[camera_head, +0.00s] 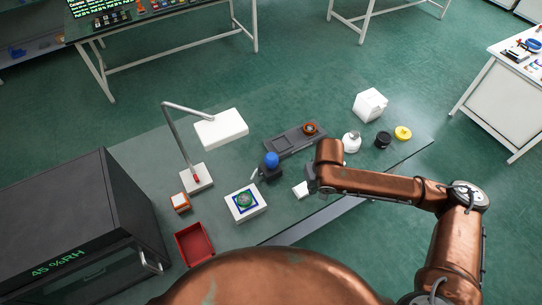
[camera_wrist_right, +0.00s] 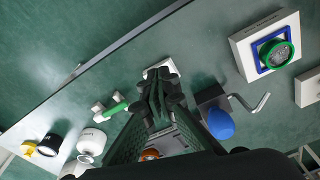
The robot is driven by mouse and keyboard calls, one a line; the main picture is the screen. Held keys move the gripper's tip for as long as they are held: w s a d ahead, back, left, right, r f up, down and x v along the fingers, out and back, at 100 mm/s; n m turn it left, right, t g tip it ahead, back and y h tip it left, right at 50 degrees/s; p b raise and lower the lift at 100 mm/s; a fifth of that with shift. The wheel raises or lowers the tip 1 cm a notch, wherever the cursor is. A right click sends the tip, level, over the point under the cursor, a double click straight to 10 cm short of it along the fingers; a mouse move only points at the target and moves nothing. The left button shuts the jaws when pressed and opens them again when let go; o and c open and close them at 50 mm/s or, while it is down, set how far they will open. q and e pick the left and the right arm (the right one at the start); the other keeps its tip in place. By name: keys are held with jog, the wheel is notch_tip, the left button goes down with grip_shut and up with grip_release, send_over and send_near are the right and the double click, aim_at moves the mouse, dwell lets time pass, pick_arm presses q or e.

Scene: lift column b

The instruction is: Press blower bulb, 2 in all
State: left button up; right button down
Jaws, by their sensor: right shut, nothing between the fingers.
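The blower bulb (camera_head: 271,159) is a blue dome on a dark block near the middle of the table. It also shows in the right wrist view (camera_wrist_right: 221,125), to the right of my fingers. My right gripper (camera_head: 311,186) is to the right of the bulb in the head view and apart from it. In the wrist view its dark fingers (camera_wrist_right: 161,90) are together with nothing between them. They overlap a small white block (camera_head: 300,189); I cannot tell whether they touch it. My left gripper is not in view.
A white box with a green round part (camera_head: 245,202), a red tray (camera_head: 194,243) and a lamp-like stand (camera_head: 197,178) are left of the bulb. A grey tray (camera_head: 290,141), white bottle (camera_head: 351,142), black jar (camera_head: 383,139) and yellow item (camera_head: 403,133) are beyond or right.

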dwell(0.8)
jog(key=a+f+n+t+y, duration=0.1)
jog(key=a+f+y, duration=0.3)
jog(key=a+f, duration=0.3)
jog(key=s+d+f+m+h, duration=0.1)
jog(key=s+d+f, duration=0.3)
jog(key=d+f, duration=0.55)
jog(key=s+d+f+m+t+h, duration=0.1)
jog(key=s+d+f, duration=0.4)
jog(key=f, duration=1)
jog(key=s+d+f+m+h, duration=0.1)
jog(key=s+d+f, duration=0.3)
jog(key=d+f, duration=0.6)
jog(key=s+f, duration=0.6)
jog(key=s, duration=0.4)
jog(key=s+d+f+g+h, duration=0.1)
jog(key=s+f, duration=0.6)
jog(key=s, duration=0.4)
jog(key=s+f+g, duration=0.1)
jog(key=s+f, duration=0.5)
jog(key=s, duration=0.5)
jog(key=shift+s+d+f+n+h, duration=0.2)
jog(key=shift+d+n+h, duration=0.1)
jog(key=shift+d+n, duration=0.1)
